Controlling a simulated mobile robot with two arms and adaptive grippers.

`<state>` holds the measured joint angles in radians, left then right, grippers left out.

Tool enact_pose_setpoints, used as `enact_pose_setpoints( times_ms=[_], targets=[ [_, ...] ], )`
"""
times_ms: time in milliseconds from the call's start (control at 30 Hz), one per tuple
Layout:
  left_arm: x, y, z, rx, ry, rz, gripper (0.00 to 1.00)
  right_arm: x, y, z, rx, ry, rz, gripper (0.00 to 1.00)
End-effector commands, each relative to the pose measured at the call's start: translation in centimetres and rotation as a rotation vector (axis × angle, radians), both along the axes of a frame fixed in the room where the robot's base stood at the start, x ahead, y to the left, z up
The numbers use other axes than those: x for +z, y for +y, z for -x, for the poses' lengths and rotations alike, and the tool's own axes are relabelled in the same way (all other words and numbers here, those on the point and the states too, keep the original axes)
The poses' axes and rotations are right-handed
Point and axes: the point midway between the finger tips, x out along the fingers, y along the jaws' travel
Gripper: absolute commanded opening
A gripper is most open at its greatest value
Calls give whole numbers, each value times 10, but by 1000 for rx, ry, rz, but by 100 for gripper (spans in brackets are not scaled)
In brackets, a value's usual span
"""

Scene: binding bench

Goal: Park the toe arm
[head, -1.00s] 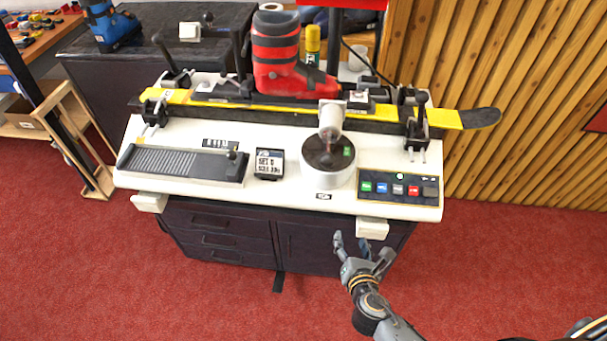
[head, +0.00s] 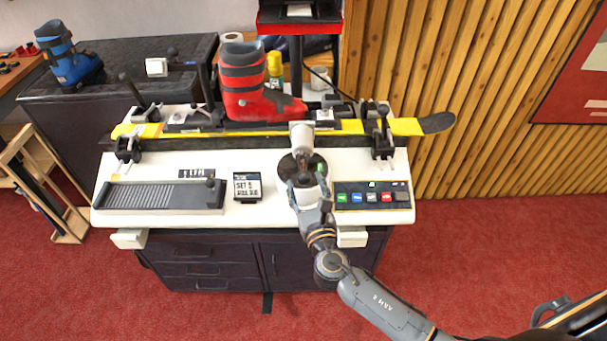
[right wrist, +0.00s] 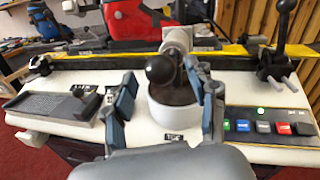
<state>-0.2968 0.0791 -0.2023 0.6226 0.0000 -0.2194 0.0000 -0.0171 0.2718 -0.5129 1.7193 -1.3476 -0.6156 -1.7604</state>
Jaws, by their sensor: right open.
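What looks like the toe arm is a pale grey cylindrical arm (head: 302,136) over a white round drum with a dark top (right wrist: 160,110) on the bench. In the right wrist view the arm (right wrist: 178,38) carries a black ball knob (right wrist: 160,69) at its near end. My right gripper (head: 309,190) is open in front of the drum. In the right wrist view its two fingers (right wrist: 163,95) stand left and right of the knob, apart from it as far as I can tell. In the head view the gripper hides part of the drum. My left gripper is not in view.
A red boot (head: 247,88) stands on a yellow ski (head: 350,127) across the back of the white bench (head: 225,214). Black clamp levers (head: 383,130) rise at the right. A button panel (head: 372,195), a small display (head: 247,186) and a ridged tray (head: 150,196) lie along the front.

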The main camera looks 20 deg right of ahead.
Motion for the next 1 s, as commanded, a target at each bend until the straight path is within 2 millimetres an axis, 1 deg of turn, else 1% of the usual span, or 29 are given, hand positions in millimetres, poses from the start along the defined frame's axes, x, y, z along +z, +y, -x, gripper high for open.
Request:
enact_pose_setpoints(
  times_ms=[33, 200, 333, 567, 600, 667, 700, 767, 800, 833, 867, 1000],
  targets=[
    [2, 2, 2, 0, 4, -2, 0, 1, -1, -8, -2, 0, -1, 57],
    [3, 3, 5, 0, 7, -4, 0, 0, -2, -24, -1, 0, 0, 57],
    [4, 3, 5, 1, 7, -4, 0, 0, -2, -28, 0, 1, -1, 57],
    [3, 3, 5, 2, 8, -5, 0, 0, -2, -28, 0, 1, -2, 57],
    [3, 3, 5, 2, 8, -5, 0, 0, -2, -28, 0, 1, -2, 49],
    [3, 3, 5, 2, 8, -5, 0, 0, -2, -28, 0, 1, -2, 37],
    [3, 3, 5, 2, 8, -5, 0, -1, -2, -28, 0, 1, -2, 29],
    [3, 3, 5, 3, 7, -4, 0, -1, -2, -28, 0, 1, -1, 16],
    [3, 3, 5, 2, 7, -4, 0, -1, -2, -28, 0, 1, -1, 8],
    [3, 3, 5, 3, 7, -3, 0, -1, -2, -28, 0, 1, -1, 2],
    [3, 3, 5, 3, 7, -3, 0, -1, -2, -28, 0, 1, -1, 0],
    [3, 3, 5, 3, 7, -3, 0, -1, -2, -28, 0, 1, -1, 0]
  ],
)
